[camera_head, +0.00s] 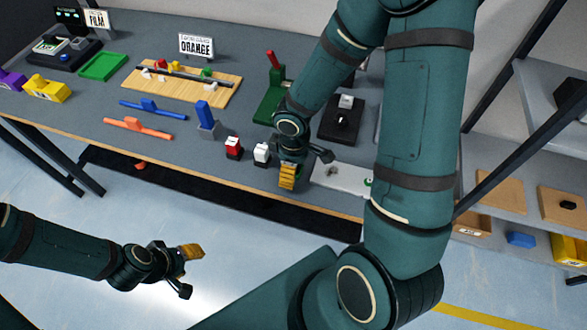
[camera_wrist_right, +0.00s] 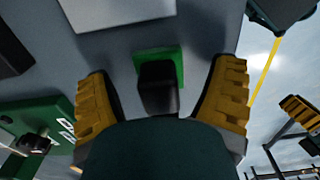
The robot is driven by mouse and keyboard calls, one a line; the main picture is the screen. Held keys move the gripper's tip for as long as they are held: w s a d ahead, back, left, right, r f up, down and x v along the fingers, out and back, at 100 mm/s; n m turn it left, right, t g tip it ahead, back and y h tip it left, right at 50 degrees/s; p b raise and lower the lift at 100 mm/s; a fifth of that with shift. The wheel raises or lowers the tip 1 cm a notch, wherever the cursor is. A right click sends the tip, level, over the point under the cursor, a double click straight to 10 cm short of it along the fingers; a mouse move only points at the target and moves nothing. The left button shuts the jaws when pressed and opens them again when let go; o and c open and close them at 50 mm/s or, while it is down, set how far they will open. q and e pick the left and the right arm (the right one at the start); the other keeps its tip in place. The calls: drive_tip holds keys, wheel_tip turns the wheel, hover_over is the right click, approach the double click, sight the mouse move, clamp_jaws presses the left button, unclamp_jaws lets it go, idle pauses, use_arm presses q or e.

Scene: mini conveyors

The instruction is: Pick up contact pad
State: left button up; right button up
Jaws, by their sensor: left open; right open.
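In the right wrist view, a small black block with a green plate (camera_wrist_right: 175,58) behind it stands on the grey table. It appears to be the contact pad. My right gripper (camera_wrist_right: 163,70) is open, with one yellow finger on each side of the block and visible gaps to both. In the head view my right gripper (camera_head: 288,176) is low at the table's front edge, and the pad is hidden there. My left gripper (camera_head: 188,270) is open and empty, out over the floor in front of the table.
A white plate (camera_head: 343,179) lies right of my right gripper. White (camera_head: 261,153) and red-and-white (camera_head: 233,148) blocks stand to its left. A green press (camera_head: 268,105) and a black device (camera_head: 343,122) stand behind. A wooden board (camera_head: 180,87) holds coloured parts.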

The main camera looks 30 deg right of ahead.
drive_tip(key=c, duration=1.3)
drive_tip(key=shift+c, duration=0.2)
drive_tip(key=shift+r, duration=0.1)
wheel_tip(320, 180, up, 10)
drive_tip(key=p, duration=0.4)
clamp_jaws()
drive_tip(key=shift+o, duration=1.4)
unclamp_jaws()
clamp_jaws()
